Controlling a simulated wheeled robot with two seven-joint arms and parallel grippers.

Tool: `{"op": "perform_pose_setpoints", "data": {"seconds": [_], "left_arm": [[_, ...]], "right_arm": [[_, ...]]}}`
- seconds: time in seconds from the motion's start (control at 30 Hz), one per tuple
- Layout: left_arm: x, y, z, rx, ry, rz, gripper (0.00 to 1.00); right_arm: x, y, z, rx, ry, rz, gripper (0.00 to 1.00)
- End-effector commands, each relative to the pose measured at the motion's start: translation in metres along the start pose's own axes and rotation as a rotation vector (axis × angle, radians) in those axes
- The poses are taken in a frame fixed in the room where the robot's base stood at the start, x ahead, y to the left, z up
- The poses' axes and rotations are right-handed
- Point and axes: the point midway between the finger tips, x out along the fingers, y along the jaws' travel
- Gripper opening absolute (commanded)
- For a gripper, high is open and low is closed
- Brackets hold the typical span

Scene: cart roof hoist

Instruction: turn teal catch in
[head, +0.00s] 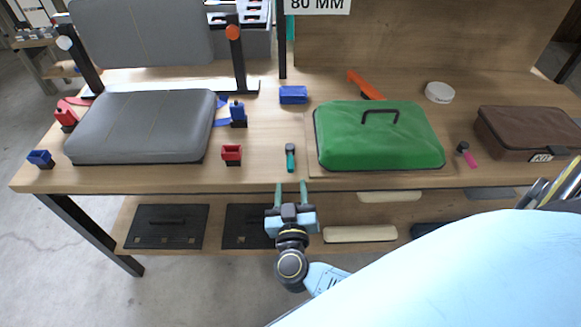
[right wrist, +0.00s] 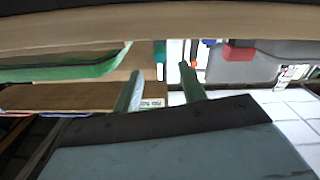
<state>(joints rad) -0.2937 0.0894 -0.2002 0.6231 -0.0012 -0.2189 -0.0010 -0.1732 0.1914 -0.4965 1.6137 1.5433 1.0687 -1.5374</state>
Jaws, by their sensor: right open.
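The teal catch (head: 290,158) sits on the table top just left of the green cover (head: 345,160). It has a dark head at its far end, and its teal lever points toward the table's front edge. My right gripper (head: 291,186) is open and empty at the front edge, its two fingers pointing at the catch, apart from it. In the right wrist view a teal piece, likely the catch (right wrist: 159,53), shows beyond the space between the fingertips (right wrist: 160,70). My left gripper is not in view.
A pink-levered catch (head: 467,155) lies right of the green cover, near a brown case (head: 525,130). A red block (head: 231,154) and blue block (head: 292,95) stand near the teal catch. A grey padded cover (head: 145,125) fills the left. A shelf (head: 215,249) runs below.

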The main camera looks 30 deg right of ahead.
Motion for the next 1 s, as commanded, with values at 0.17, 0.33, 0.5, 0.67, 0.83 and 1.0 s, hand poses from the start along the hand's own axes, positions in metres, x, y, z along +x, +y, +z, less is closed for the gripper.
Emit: {"op": "perform_pose_setpoints", "data": {"seconds": [0.17, 0.33, 0.5, 0.67, 0.83, 1.0], "left_arm": [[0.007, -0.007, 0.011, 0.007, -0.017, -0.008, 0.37], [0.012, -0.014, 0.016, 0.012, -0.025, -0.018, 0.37], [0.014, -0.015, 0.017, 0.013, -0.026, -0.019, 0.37], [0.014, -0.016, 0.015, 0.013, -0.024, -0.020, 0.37], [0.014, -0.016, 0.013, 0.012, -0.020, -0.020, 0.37], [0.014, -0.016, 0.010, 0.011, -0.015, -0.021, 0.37]], "right_arm": [[0.040, 0.000, 0.001, -0.002, 0.003, 0.001, 0.41], [0.065, 0.000, 0.001, -0.002, 0.002, 0.000, 0.41], [0.077, 0.000, 0.001, -0.001, 0.001, 0.000, 0.41], [0.080, 0.000, 0.001, -0.001, 0.000, -0.001, 0.41], [0.079, 0.000, 0.001, -0.001, 0.000, -0.001, 0.39], [0.079, 0.000, 0.001, -0.001, 0.000, -0.001, 0.17]]}}
